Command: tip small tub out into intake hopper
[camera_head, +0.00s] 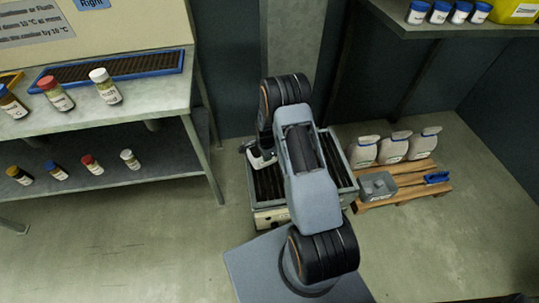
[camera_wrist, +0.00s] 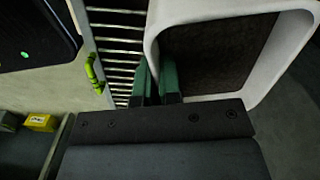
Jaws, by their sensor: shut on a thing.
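In the wrist view my gripper (camera_wrist: 157,82) has its green fingers shut on the wall of a white tub (camera_wrist: 222,10). The tub's mouth faces the camera and dark brown material shows inside it. Part of the tub is cut off by the frame. In the head view my arm hides most of the gripper, and a small white part of the tub (camera_head: 262,160) shows left of the arm. It is over a slatted dark bed in a grey frame (camera_head: 268,188). I cannot tell for certain whether this is the intake hopper. Pale metal bars (camera_wrist: 118,45) run beside the tub in the wrist view.
A bench (camera_head: 130,95) with jars stands left. A yellow-green handle (camera_wrist: 93,74) lies left of the bars. The floor between is clear.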

